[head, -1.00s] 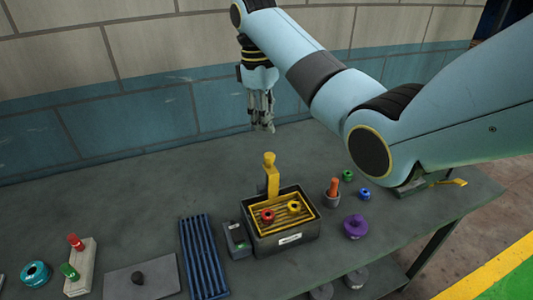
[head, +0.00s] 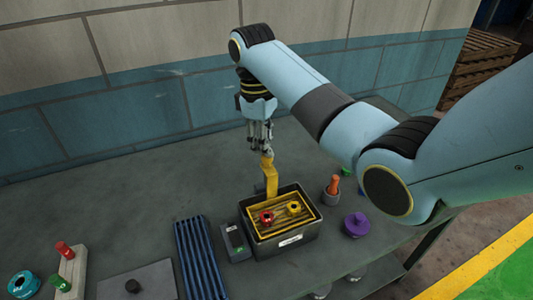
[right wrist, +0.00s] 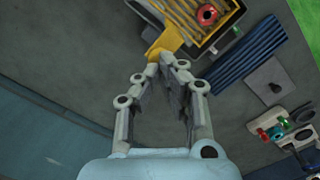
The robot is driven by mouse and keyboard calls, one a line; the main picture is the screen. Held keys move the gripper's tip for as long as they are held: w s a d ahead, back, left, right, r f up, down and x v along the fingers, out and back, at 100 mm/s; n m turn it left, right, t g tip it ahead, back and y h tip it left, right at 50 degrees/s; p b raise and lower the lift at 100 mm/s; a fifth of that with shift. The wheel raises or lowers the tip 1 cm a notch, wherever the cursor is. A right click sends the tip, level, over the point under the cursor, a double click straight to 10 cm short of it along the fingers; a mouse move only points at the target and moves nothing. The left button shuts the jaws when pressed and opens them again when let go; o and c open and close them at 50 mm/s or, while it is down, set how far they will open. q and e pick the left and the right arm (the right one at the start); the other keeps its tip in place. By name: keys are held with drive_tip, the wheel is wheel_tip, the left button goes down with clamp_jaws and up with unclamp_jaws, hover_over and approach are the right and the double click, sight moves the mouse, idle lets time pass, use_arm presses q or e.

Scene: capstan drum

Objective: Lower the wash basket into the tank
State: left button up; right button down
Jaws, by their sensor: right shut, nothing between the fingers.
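The yellow slatted wash basket (head: 284,222) sits within the rim of the dark tank (head: 288,245); how deep it sits is hard to tell. Its upright yellow handle (head: 271,182) rises at the back. The basket holds a red ring-shaped part (head: 267,217) and a yellow one (head: 293,208). My right gripper (head: 266,153) is shut and empty, pointing down at the handle's top. In the right wrist view its fingertips (right wrist: 167,62) overlap the handle's end (right wrist: 165,44); I cannot tell whether they touch. My left gripper is not in view.
A blue slatted rack (head: 201,258) and a small grey box with a display (head: 235,242) stand left of the tank. An orange-topped peg in a cup (head: 332,190) and a purple knob (head: 356,225) stand to its right. The bench behind is clear.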

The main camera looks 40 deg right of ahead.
drive_tip(key=shift+f, duration=0.15)
drive_tip(key=shift+f+b, duration=0.8)
drive_tip(key=shift+f, duration=1.5)
drive_tip(key=w, duration=0.1)
drive_tip(key=w+a+r, duration=0.1)
drive_tip(key=shift+w+a, duration=0.25)
drive_tip(key=shift+w, duration=0.05)
approach(265, 161)
drive_tip(key=w+f, duration=0.3)
drive_tip(key=w, duration=0.1)
drive_tip(key=shift+s+a+r, duration=0.1)
drive_tip(key=shift+a+r, duration=0.05)
drive_tip(key=shift+a, duration=0.1)
